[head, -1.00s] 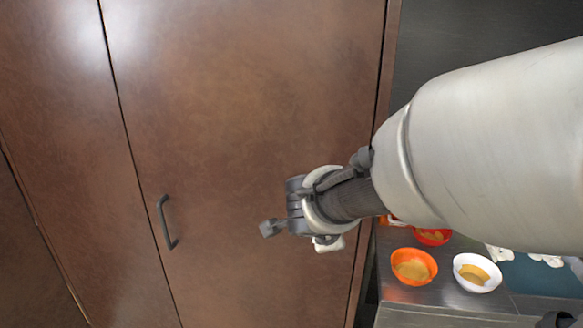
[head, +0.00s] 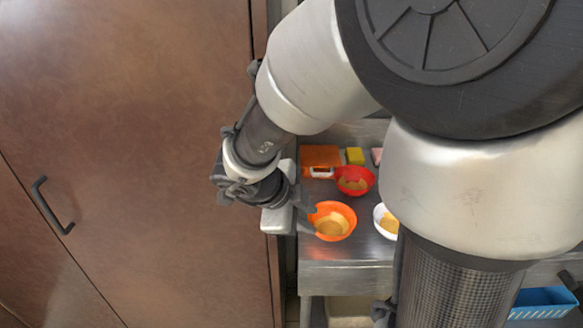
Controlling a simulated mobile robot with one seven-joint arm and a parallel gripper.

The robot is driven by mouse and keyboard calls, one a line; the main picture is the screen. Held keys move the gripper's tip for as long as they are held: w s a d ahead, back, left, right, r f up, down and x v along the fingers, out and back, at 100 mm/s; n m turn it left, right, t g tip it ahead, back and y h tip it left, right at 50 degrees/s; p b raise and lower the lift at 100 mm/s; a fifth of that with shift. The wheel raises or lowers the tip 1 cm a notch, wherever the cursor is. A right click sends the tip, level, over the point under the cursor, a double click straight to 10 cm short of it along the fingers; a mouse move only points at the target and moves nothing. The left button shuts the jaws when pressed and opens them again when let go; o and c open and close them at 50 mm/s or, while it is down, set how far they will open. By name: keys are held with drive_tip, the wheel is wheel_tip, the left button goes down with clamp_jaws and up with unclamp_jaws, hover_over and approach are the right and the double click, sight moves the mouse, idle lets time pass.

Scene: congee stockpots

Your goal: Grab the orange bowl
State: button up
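The orange bowl (head: 333,221) stands upright on a metal counter (head: 345,275), with something tan inside it. My gripper (head: 309,221) is just left of the bowl, pointing right toward its rim. Its two dark fingertips look apart, with nothing seen between them. I cannot tell whether a fingertip touches the rim.
A red bowl (head: 354,181) stands behind the orange bowl. A white bowl (head: 384,221) to the right is partly hidden by my arm. An orange box (head: 320,157) and a yellow block (head: 355,156) lie farther back. A brown cabinet (head: 130,130) stands close on the left.

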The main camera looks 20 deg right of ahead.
drive_tip(key=b+x, duration=0.6)
drive_tip(key=x, duration=1)
drive_tip(key=shift+d+f+b, duration=0.1)
drive_tip(key=shift+f+b, duration=0.2)
drive_tip(key=shift+b, duration=0.05)
clamp_jaws()
drive_tip(key=shift+r, duration=0.1)
